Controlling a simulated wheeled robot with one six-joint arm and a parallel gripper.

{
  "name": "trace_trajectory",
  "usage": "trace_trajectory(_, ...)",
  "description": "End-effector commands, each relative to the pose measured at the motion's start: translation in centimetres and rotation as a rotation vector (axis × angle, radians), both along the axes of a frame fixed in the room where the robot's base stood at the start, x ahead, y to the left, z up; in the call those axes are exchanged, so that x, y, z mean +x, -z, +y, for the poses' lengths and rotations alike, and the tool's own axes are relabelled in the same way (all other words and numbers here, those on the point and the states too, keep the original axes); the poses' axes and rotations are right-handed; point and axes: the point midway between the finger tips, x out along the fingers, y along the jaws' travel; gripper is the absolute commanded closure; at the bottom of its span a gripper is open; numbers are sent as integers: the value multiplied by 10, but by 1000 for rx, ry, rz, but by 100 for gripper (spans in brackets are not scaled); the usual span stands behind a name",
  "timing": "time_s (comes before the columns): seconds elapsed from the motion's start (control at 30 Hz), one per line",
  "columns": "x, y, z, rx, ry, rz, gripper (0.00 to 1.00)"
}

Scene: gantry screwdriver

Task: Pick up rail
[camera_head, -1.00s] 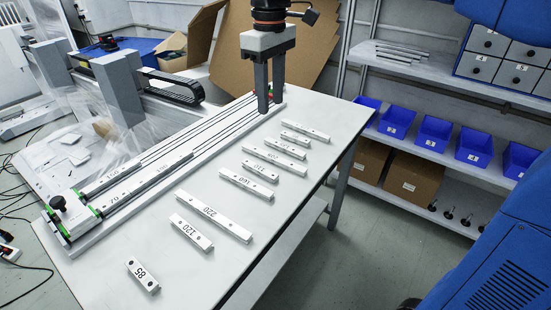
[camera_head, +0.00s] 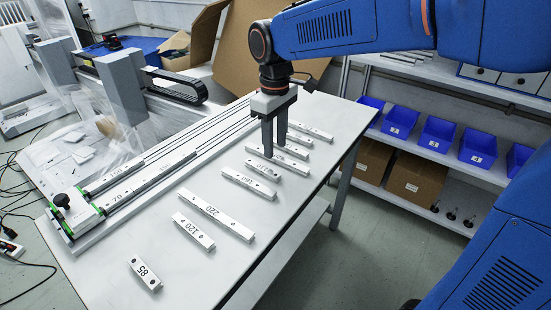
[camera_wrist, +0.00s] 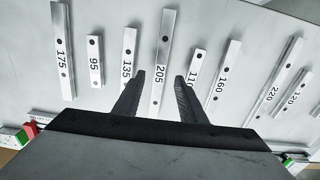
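Several pale metal rails with printed numbers lie in a row on the white table. My gripper (camera_head: 274,149) is open and empty, fingers pointing down over the far half of the row. In the wrist view, rail 205 (camera_wrist: 162,60) shows in the gap between the two fingertips (camera_wrist: 160,75), apart from both. Rail 135 (camera_wrist: 128,58) is left of the left finger. Rail 110 (camera_wrist: 195,68) is partly covered by the right finger. Rails 160 (camera_head: 248,183), 220 (camera_head: 216,214), 120 (camera_head: 193,231) and 85 (camera_head: 143,272) lie nearer the front. The fingers hide parts of the far rails.
A long gantry fixture (camera_head: 150,176) with green-ended clamps runs along the table's left side, close to the rails. Shelves with blue bins (camera_head: 437,135) and cardboard boxes (camera_head: 412,178) stand at the right. The table's right strip (camera_head: 300,195) is bare.

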Motion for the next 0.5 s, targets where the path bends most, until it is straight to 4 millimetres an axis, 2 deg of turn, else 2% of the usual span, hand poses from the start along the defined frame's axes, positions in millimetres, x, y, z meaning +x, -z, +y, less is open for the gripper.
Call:
trace_trajectory(0.2, 0, 26, -1, -1, 0, 1, 62)
trace_trajectory(0.5, 0, 30, -1, 0, 0, 0, 62)
